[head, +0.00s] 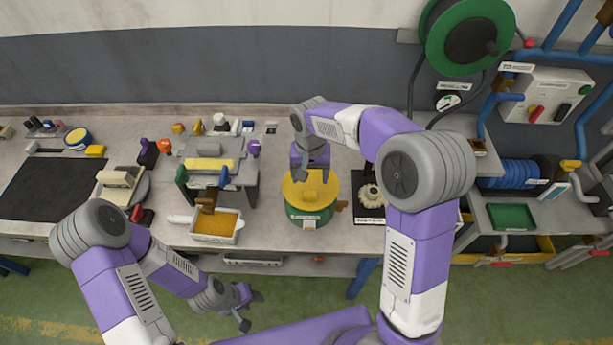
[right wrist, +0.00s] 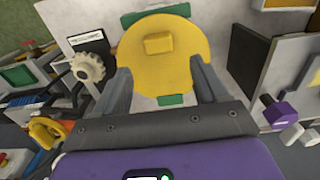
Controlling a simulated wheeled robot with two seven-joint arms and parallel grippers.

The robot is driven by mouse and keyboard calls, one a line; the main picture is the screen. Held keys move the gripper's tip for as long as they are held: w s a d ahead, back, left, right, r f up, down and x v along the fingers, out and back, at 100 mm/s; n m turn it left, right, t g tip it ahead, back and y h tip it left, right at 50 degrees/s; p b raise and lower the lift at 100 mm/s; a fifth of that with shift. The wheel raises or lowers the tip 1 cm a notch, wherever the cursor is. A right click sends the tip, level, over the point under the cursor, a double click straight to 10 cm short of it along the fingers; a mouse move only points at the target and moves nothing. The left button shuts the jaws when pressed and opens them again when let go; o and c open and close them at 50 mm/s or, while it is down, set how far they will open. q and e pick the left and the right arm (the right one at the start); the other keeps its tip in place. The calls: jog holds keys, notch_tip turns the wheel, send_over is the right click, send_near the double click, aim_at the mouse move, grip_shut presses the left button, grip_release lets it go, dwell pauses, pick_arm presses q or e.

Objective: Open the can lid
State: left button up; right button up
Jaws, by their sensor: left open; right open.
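A green can with a yellow lid (head: 311,187) stands on the bench, right of centre. The lid is on the can, and a label shows on the can's front (head: 307,219). In the right wrist view the lid (right wrist: 183,57) has a small yellow block-shaped knob (right wrist: 158,44) on top. My right gripper (head: 310,176) points down over the lid; in the right wrist view its open fingers (right wrist: 158,85) lie either side of the lid's near part, the knob beyond them. I cannot tell whether they touch the lid. My left gripper (head: 250,308) is open and empty, low in front of the bench.
Left of the can stand a grey press-like fixture (head: 218,155) and a white tray of yellow material (head: 215,228). Right of the can is a black plate (head: 368,213) with a pale gear (head: 370,195). A black mat (head: 50,190) lies at far left.

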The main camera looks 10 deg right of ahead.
aim_at(310, 193)
jog(key=f, duration=0.5)
jog(key=shift+s+f, duration=0.15)
jog(key=shift+s, duration=0.2)
jog(key=shift+f, duration=0.75)
jog(key=shift+w, duration=0.1)
grip_shut()
